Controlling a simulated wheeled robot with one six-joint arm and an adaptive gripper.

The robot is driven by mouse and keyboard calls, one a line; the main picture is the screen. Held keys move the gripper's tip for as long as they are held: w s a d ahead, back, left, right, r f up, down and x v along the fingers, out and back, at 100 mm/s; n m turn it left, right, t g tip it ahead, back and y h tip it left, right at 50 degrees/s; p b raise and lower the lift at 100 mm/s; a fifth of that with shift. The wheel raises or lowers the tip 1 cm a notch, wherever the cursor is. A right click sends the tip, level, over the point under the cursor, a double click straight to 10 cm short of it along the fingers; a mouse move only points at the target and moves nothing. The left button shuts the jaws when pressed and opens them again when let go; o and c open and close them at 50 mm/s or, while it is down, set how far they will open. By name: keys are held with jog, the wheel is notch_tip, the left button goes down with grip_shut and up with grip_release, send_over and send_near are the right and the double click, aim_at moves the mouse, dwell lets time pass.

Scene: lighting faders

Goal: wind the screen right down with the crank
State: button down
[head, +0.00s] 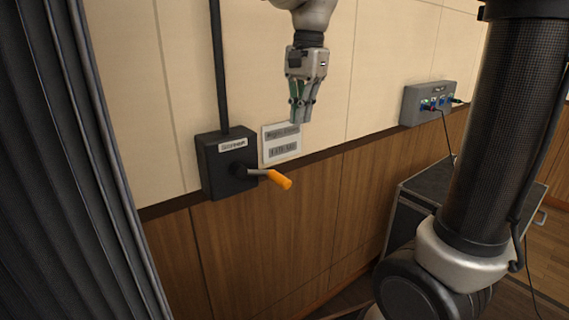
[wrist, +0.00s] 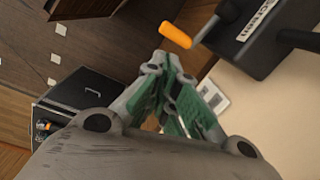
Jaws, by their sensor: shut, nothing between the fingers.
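The crank is a black wall box (head: 226,165) with a short grey arm and an orange handle (head: 279,180). In the head view the handle points right and slightly down. The orange handle (wrist: 175,35) and the black box (wrist: 265,40) also show at the top of the wrist view. My gripper (head: 300,121) is shut and empty, above and a little right of the handle, apart from it. In the wrist view my gripper (wrist: 168,62) has its fingertips close below the handle in the picture. The screen itself is not clearly in view.
A small sign (head: 281,144) is on the wall beside the box. A grey socket panel (head: 428,102) with plugs and a cable is at the right. A dark case (head: 408,215) stands below it. A dark curtain (head: 60,160) hangs at the left.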

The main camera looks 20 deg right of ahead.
notch_tip(320, 180, down, 13)
jog(key=w+a+m, duration=0.1)
jog(key=a+m, duration=0.1)
jog(key=a, duration=0.1)
jog(key=shift+w+m+g, duration=0.3)
jog(key=shift+m, duration=0.1)
jog(key=shift+f, duration=0.15)
jog(key=shift+f+y, duration=0.25)
jog(key=shift+y, duration=0.15)
